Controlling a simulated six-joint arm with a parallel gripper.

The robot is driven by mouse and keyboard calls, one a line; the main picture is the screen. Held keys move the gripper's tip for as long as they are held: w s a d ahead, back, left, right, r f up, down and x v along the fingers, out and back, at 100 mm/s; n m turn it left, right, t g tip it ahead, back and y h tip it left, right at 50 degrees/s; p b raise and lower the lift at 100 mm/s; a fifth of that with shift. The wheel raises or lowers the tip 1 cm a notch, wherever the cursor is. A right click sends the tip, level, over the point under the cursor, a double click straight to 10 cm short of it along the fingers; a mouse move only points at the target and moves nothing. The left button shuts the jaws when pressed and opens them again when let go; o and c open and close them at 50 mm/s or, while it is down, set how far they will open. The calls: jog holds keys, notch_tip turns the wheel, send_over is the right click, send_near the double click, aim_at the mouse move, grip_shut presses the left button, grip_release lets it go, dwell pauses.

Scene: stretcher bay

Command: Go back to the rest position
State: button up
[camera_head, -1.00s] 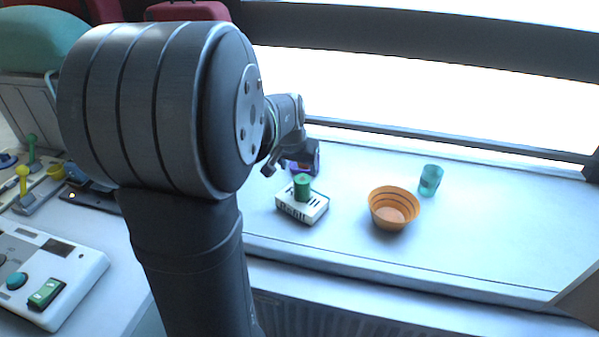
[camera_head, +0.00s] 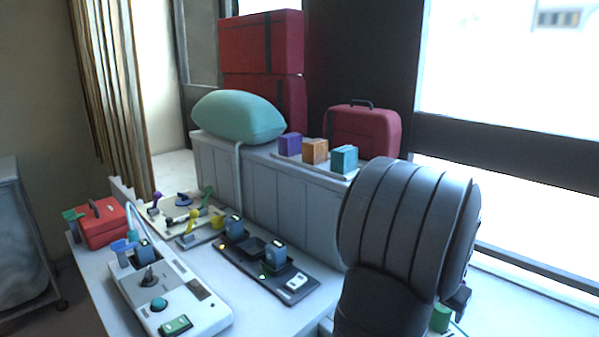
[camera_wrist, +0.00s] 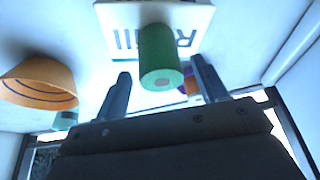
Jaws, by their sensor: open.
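My gripper (camera_wrist: 160,68) is open, its two dark fingers spread apart in the wrist view. A green cylinder (camera_wrist: 160,58) shows in the gap between the fingertips, standing on a white box with dark print (camera_wrist: 115,22). I cannot tell how far the fingertips are from it, but neither finger visibly touches it. In the head view the cylinder (camera_head: 440,318) shows at the lower right, beside my large grey arm link. That link hides most of my gripper and the white box there.
An orange bowl (camera_wrist: 38,82) stands left of the gripper in the wrist view, with a teal cup (camera_wrist: 66,119) near it. In the head view, a control panel (camera_head: 205,312), a dark tray (camera_head: 262,283) and a red toolbox (camera_head: 101,226) occupy the left table. Colored blocks (camera_head: 315,151) sit behind.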

jog(key=x, duration=0.4)
jog(key=shift+f, duration=0.15)
jog(key=shift+d+r, duration=0.1)
jog(key=shift+r, duration=1.1)
notch_tip(320, 180, down, 2)
jog(key=shift+f, duration=0.1)
jog(key=shift+r, duration=0.35)
jog(key=v, duration=1)
jog(key=shift+a, duration=0.25)
